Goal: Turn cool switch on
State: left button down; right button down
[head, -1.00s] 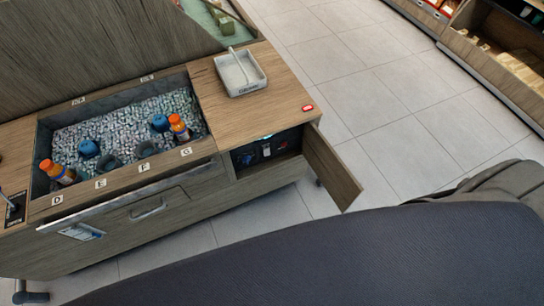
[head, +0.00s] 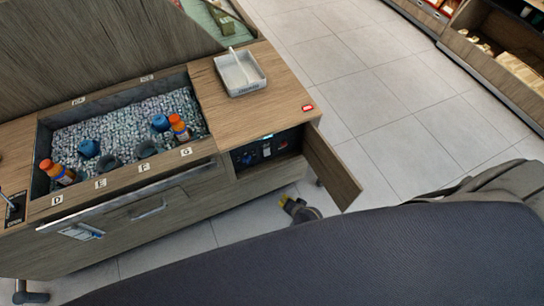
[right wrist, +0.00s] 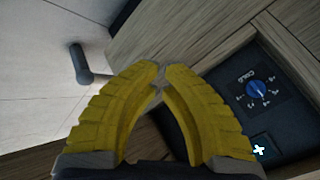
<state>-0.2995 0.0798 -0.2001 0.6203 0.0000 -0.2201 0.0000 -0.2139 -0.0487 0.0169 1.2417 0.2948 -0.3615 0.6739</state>
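The control panel (head: 268,147) sits inside the open compartment at the right end of the cart. My right gripper (head: 284,200) shows in the head view below the compartment, left of the open door. In the right wrist view its yellow fingers (right wrist: 162,72) curve together with their tips almost meeting and nothing between them. They are apart from the dial. The dial's exact setting is too small to tell. My left gripper is not in view.
The open wooden door (head: 332,168) stands out to the right of the compartment. A dark peg-like handle (right wrist: 82,64) shows at upper left in the wrist view. An ice bin (head: 120,122) with bottles and cups is left of the panel. A white tray (head: 241,73) sits on top.

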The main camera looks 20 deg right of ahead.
aim_at(267, 152)
jog(key=w+d+r+m+t, duration=0.1)
jog(key=w+r+m+t, duration=0.1)
jog(key=w+r+m, duration=0.5)
notch_tip(267, 152, up, 5)
jog(key=shift+w+d+f+m, duration=0.1)
jog(key=shift+w+d+m, duration=0.25)
jog(key=shift+w, duration=0.4)
jog(key=shift+a, duration=0.1)
jog(key=shift+w+r+x, duration=0.25)
jog(key=shift+r+x, duration=0.05)
jog(key=shift+x, duration=1.95)
jog(key=shift+w+r+x, duration=0.2)
jog(key=shift+r+x, duration=0.1)
jog(key=shift+x, duration=1.95)
jog(key=shift+w+r+x, duration=0.25)
jog(key=shift+r+x, duration=0.05)
jog(key=shift+x, duration=1.95)
jog(key=shift+a, duration=0.1)
